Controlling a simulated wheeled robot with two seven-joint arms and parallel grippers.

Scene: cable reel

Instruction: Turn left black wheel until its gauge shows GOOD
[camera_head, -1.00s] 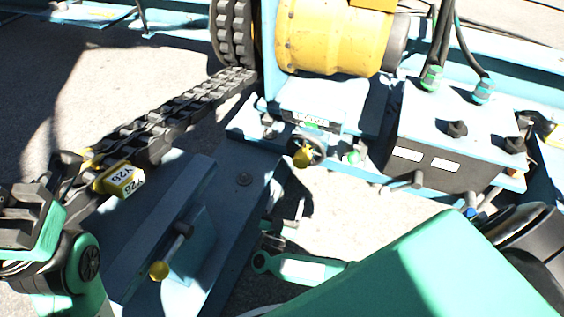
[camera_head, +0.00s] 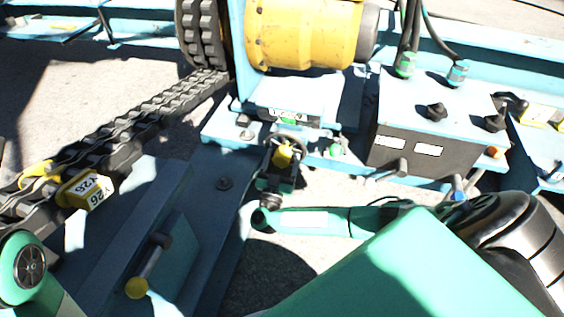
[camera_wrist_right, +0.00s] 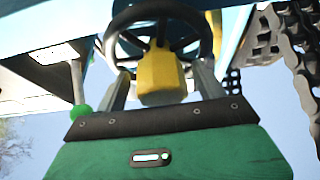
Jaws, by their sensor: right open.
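The black wheel (camera_head: 290,140) with a yellow knob (camera_head: 283,156) sits low under the yellow drum. In the right wrist view the black wheel (camera_wrist_right: 122,22) is close, at the top, with the yellow knob (camera_wrist_right: 160,76) hanging in front of it. My right gripper (camera_head: 282,170) is at the knob from below. In the wrist view its fingers (camera_wrist_right: 162,88) stand apart, one on each side of the knob; I cannot tell whether they touch it. The gauge (camera_head: 288,116) above the wheel shows a small white plate with green; its word is not readable. My left gripper is out of view.
A yellow drum (camera_head: 305,35) stands above the wheel. A box with black knobs (camera_head: 432,158) is to the right. A green-tipped lever (camera_head: 336,150) is close beside the wheel. A heavy chain (camera_head: 140,120) and a yellow-tipped lever (camera_head: 138,287) are to the left.

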